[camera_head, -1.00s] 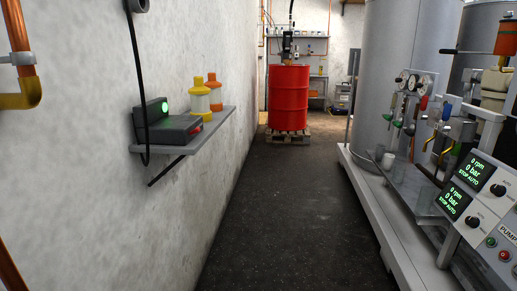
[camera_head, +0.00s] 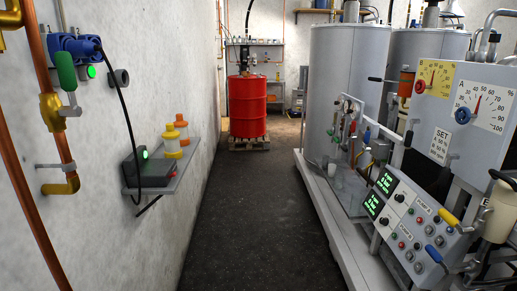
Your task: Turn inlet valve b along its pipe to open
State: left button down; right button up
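I cannot tell which valve is inlet valve b; no label for it is readable. At the lower right, a yellow lever handle (camera_head: 447,217) and a blue lever handle (camera_head: 434,253) stick out beside the pump panel. On the left wall, a green lever handle (camera_head: 66,71) hangs roughly along the copper pipe (camera_head: 42,75), near a brass fitting (camera_head: 53,112). Smaller coloured handles, among them a red one (camera_head: 353,127), sit on the pipework before the tank. Neither of my grippers shows.
A narrow dark floor (camera_head: 235,220) runs clear to a red drum (camera_head: 247,105) on a pallet (camera_head: 249,143). A wall shelf (camera_head: 180,165) juts out on the left. The pump panel (camera_head: 412,220), dial cabinet (camera_head: 470,115) and grey tank (camera_head: 345,85) line the right.

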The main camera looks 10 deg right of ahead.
aim_at(435, 254)
jog(key=z, duration=1.6)
